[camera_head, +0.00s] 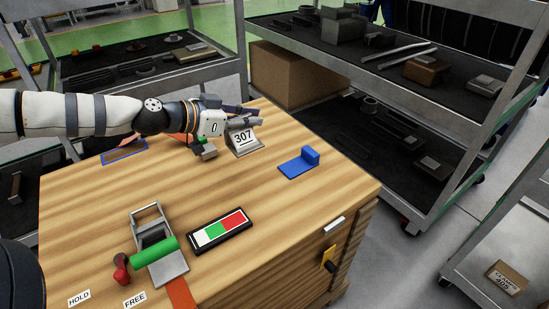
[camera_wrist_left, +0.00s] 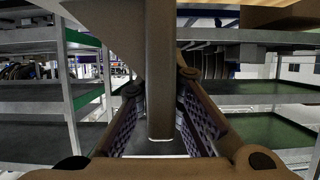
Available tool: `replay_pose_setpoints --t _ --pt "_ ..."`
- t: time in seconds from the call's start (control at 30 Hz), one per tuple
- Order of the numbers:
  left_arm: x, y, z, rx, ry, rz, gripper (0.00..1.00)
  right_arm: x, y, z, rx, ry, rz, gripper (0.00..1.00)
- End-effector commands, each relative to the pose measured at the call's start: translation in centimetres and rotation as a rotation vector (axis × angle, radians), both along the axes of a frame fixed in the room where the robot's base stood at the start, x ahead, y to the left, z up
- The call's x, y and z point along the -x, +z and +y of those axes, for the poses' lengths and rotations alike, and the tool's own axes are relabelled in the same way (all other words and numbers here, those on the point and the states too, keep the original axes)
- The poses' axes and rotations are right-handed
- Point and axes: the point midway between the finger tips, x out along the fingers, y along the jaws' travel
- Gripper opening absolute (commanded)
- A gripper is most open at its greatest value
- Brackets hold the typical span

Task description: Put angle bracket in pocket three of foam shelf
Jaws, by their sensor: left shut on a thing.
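My left gripper (camera_head: 243,114) reaches in from the left above the back part of the wooden bench. In the left wrist view its two purple pads (camera_wrist_left: 158,130) are closed around a grey-brown metal piece (camera_wrist_left: 160,75), which looks like the angle bracket. The piece has a long upright strip and a wider plate at the upper left. In the head view it is mostly hidden by the gripper. A dark shelf insert (camera_head: 385,150) with several recesses lies on the lower level of the right rack; I cannot tell which pocket is three. My right gripper is not in view.
The rack's upper shelf (camera_head: 345,60) holds several metal parts. The bench's middle is clear.

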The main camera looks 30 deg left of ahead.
Motion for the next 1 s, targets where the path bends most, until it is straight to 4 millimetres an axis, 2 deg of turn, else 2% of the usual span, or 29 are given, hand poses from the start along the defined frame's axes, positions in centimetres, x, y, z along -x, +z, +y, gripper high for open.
replay_pose_setpoints --t 0.03,0.1,0.13,0.2,0.4,0.57,0.8,0.93,0.97,1.0 --pt "-0.1 -1.5 -1.8 -0.002 -0.007 0.012 0.00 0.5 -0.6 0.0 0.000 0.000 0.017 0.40" --pt "-0.2 -4.2 -3.1 0.000 -0.004 0.022 0.00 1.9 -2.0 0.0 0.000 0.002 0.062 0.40" --pt "-0.3 -4.8 -3.6 0.001 -0.003 0.022 0.00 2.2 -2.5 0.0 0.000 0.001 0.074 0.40" --pt "-0.4 -5.8 -4.6 0.001 -0.002 0.018 0.00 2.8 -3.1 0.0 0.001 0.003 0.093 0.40" --pt "-0.7 -6.9 -6.0 0.000 -0.001 0.007 0.00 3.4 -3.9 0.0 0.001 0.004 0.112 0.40" --pt "-0.7 -10.4 -6.3 0.000 0.001 0.014 0.00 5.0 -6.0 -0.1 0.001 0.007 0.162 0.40" --pt "-0.8 -9.7 -6.2 0.000 0.000 0.001 0.00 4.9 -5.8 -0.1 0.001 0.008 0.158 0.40" --pt "-0.8 -10.2 -6.2 0.000 0.000 0.002 0.00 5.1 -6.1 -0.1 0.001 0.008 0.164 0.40" --pt "-0.8 -10.2 -6.2 0.000 0.000 0.002 0.13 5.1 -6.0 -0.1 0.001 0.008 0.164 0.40" --pt "-0.8 -10.1 -6.2 0.000 0.000 0.002 0.22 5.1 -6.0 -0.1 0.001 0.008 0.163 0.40"
